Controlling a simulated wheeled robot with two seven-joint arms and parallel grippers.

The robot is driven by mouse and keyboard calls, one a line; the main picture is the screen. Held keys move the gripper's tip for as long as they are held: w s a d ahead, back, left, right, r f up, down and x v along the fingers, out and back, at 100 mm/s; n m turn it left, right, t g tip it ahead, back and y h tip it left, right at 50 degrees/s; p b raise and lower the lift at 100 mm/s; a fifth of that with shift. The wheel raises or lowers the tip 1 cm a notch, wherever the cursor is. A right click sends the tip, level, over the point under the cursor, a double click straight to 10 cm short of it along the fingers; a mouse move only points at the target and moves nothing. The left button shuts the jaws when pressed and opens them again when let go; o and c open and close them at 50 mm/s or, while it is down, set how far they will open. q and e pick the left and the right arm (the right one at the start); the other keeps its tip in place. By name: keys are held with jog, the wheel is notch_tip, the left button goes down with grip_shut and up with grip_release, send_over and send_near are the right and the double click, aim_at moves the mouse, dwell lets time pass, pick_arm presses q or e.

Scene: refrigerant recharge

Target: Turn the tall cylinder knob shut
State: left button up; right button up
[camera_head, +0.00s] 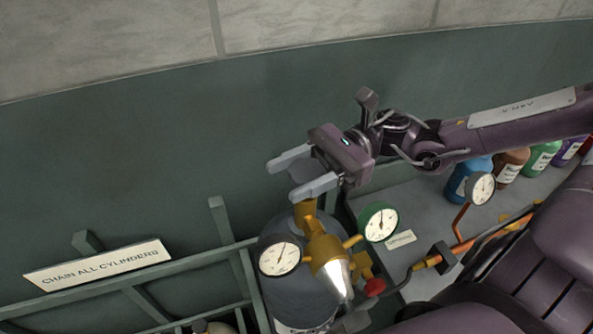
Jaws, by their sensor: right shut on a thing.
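The tall cylinder (283,297) is dark grey and stands at the bottom centre. A brass valve (306,214) and a brass regulator (322,250) sit on top of it. My right gripper (282,181) is at the top of the brass valve, its two pale fingers on either side of the knob. It is shut on the tall cylinder knob, which is mostly hidden by the fingers, so its turn cannot be read. My left gripper is not in view.
Two gauges, one white (280,258) and one green-rimmed (379,223), flank the regulator. A green rail with a sign (98,266) stands at left. Several coloured bottles (512,166) and copper pipework (462,248) are at right. The wall above left is clear.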

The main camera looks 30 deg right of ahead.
jog(key=m+t, duration=0.1)
jog(key=t, duration=0.1)
jog(key=m+t+p, duration=0.1)
jog(key=t, duration=0.1)
jog(key=shift+w+r+m+h, duration=0.15)
jog(key=shift+m+h, duration=0.15)
jog(key=shift+m, duration=0.1)
jog(key=shift+w+d+m+t+h+p, duration=0.15)
jog(key=shift+m+t+h+p, duration=0.25)
jog(key=shift+m+t, duration=0.65)
jog(key=shift+n+t, duration=0.25)
jog(key=o, duration=1)
jog(key=b+v, duration=0.1)
jog(key=v, duration=0.6)
jog(key=shift+d+b, duration=0.35)
jog(key=shift+d, duration=0.05)
